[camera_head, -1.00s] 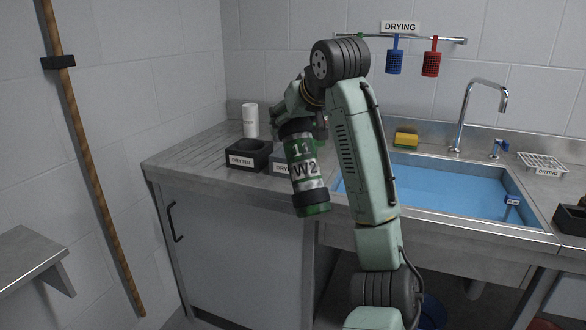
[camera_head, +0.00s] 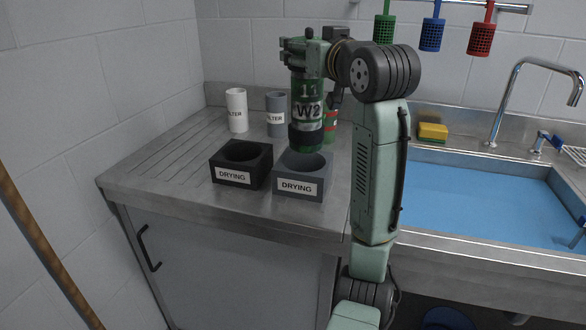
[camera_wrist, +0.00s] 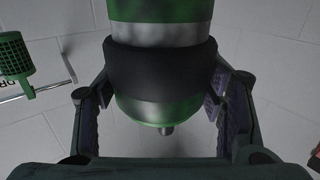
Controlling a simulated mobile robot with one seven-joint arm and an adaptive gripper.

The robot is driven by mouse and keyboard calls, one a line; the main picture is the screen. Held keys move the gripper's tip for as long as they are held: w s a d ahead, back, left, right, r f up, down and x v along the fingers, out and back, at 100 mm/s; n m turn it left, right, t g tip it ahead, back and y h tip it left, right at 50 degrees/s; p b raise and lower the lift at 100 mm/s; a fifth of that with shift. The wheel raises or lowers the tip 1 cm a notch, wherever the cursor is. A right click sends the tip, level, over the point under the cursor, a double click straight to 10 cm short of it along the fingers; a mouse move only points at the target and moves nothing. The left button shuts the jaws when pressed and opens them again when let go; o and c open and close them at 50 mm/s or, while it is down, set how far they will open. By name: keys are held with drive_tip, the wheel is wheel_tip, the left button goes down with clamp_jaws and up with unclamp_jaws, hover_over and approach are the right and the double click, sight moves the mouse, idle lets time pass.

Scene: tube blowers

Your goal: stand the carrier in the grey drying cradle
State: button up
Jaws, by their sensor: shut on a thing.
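The carrier (camera_head: 307,90), a green and silver cylinder marked 11 W2 with dark bands, hangs upright from my gripper (camera_head: 305,48). My gripper is shut on its upper end; the wrist view shows the fingers (camera_wrist: 162,110) on both sides of the carrier's black band (camera_wrist: 160,72). The grey drying cradle (camera_head: 299,187), a square block with a round opening and a DRYING label, stands on the counter below. The carrier's lower end is at the back part of the opening in the picture; I cannot tell whether it is above the rim or just inside.
A black DRYING cradle (camera_head: 238,176) stands left of the grey one. Behind are a white filter (camera_head: 236,110), a grey filter (camera_head: 276,115) and a green-red cylinder (camera_head: 330,125) partly hidden behind the carrier. The sink (camera_head: 470,205) is to the right. The left drainboard (camera_head: 160,160) is clear.

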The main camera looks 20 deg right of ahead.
sight(306, 96)
drive_tip(key=f, duration=0.5)
drive_tip(key=shift+w+p, duration=0.2)
drive_tip(key=shift+p, duration=0.2)
drive_tip(key=shift+f+p, duration=0.3)
drive_tip(key=shift+f, duration=2.1)
drive_tip(key=shift+w, duration=0.1)
drive_tip(key=o, duration=1.8)
drive_tip(key=shift+f, duration=0.15)
drive_tip(key=shift+r, duration=0.25)
drive_tip(key=s+b, duration=0.1)
drive_tip(key=s, duration=0.3)
drive_tip(key=s+b, duration=0.1)
drive_tip(key=s, duration=0.3)
drive_tip(key=s+b, duration=0.1)
drive_tip(key=s, duration=0.3)
drive_tip(key=shift+d, duration=0.35)
